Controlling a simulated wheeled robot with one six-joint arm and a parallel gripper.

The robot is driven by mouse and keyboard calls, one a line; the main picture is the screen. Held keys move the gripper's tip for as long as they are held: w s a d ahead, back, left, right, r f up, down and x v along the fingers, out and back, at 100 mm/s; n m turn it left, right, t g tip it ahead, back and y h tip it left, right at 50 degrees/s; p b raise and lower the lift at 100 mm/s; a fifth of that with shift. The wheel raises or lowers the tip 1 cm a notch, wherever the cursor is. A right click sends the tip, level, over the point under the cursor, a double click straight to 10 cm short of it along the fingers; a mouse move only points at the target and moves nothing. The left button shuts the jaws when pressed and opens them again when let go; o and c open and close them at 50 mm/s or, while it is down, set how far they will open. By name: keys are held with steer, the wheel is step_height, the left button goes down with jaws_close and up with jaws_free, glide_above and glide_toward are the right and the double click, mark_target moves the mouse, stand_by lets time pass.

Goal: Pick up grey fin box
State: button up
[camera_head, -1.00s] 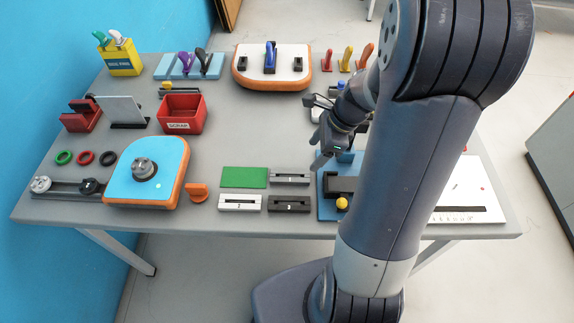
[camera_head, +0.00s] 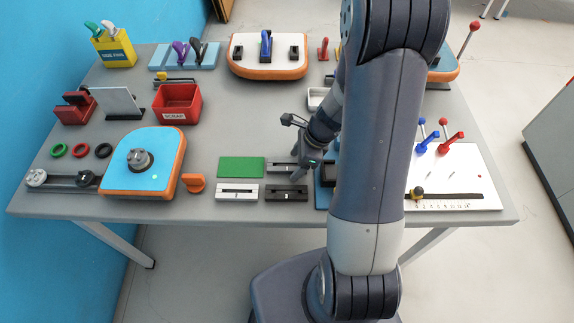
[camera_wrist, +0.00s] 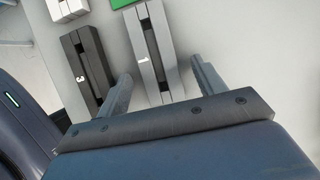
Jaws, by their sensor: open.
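The grey fin box (camera_head: 277,165) lies flat on the table, just right of a green pad; my gripper hides its right end in the head view. In the wrist view the grey fin box (camera_wrist: 147,47) is a long grey block with a dark slot and a mark like "1". My gripper (camera_wrist: 161,68) is open and empty, with one finger on each side of the near part of the box. I cannot tell whether the fingers touch it. In the head view my gripper (camera_head: 302,158) is above the box's right end.
The black fin box (camera_head: 285,194) lies in front of the grey one, and is close to my left finger in the wrist view (camera_wrist: 87,62). The white fin box (camera_head: 237,195) and green pad (camera_head: 241,167) lie to the left. A blue fixture stands to the right, partly hidden by my arm.

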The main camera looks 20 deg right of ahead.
steer(key=c, duration=1.1)
steer(key=shift+r, duration=0.15)
